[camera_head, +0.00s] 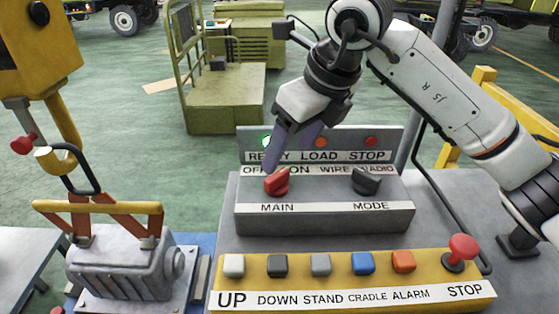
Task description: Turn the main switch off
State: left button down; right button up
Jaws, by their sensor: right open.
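The main switch (277,182) is a red rotary knob on the grey switch box (325,218), above the label MAIN. Its ridge leans to the upper right, towards the word ON; part of the OFF/ON label is covered by my gripper. My right gripper (290,147) is open and empty, with its purple fingers pointing down just above and behind the knob. The near fingertip lies very close to the knob's top; I cannot tell if they touch. The green READY lamp (266,141) looks lit and is partly hidden by my gripper. My left gripper is out of view.
A dark mode knob (366,182) sits right of the main switch. In front, a yellow panel (350,283) carries several coloured buttons and a red mushroom STOP button (462,249). At left, a hook (55,160) holds a grey metal part (120,265).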

aim_at(278, 175)
jog(key=p+x, duration=0.1)
jog(key=x, duration=0.5)
jog(key=shift+f, duration=0.1)
jog(key=shift+w+a+f, duration=0.2)
jog(key=shift+f, duration=0.4)
jog(key=shift+w+f, duration=0.1)
jog(key=shift+f, duration=0.05)
jog(key=c, duration=1.1)
jog(key=shift+o, duration=0.2)
